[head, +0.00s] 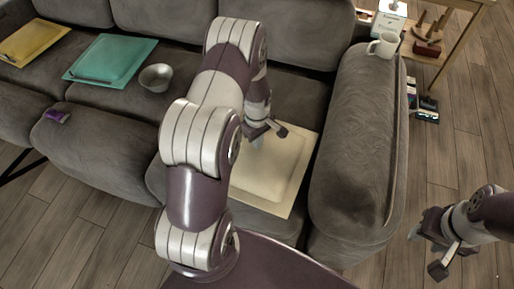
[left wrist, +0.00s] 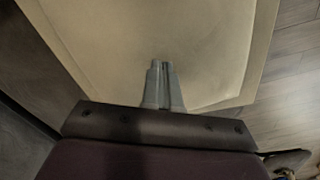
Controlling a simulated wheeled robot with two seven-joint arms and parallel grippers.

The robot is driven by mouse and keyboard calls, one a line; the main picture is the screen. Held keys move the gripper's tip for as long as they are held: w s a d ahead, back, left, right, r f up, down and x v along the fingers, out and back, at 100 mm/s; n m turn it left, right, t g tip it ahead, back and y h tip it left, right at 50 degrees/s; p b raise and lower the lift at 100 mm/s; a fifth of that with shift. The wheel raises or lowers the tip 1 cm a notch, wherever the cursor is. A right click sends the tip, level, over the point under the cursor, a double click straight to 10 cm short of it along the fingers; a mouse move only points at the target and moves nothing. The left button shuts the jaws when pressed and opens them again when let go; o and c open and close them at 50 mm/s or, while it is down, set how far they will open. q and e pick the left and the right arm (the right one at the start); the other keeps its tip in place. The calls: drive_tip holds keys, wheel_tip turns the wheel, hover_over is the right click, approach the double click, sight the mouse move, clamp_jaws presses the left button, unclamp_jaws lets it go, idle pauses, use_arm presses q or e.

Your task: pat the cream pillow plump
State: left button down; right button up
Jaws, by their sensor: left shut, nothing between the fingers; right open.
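The cream pillow (head: 270,178) lies flat on the right-hand seat of the grey sofa, against the armrest. My left arm crosses in front of it and hides its left part. My left gripper (head: 257,143) is shut and empty over the pillow's far part. In the left wrist view the pillow (left wrist: 205,45) fills most of the picture, and the closed fingertips (left wrist: 161,66) point at it. I cannot tell whether they touch it. My right gripper (head: 425,252) is open and empty above the floor, right of the sofa.
A teal pillow (head: 108,60), a yellow pillow (head: 32,42), a metal bowl (head: 155,77) and a small purple object (head: 57,116) are on the sofa. A white mug (head: 383,45) stands on the armrest (head: 352,150). A wooden shelf table (head: 440,45) holds items at the back right.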

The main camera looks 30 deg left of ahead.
use_arm(q)
drive_tip(key=shift+f, duration=0.55)
drive_tip(key=a+r, duration=0.1)
drive_tip(key=a+p, duration=0.1)
drive_tip(key=a+r+p, duration=0.1)
drive_tip(key=shift+s+r, duration=0.25)
drive_tip(key=shift+r, duration=0.1)
drive_tip(key=shift+a+r, duration=0.1)
drive_tip(key=shift+a, duration=0.15)
drive_tip(key=shift+f, duration=0.2)
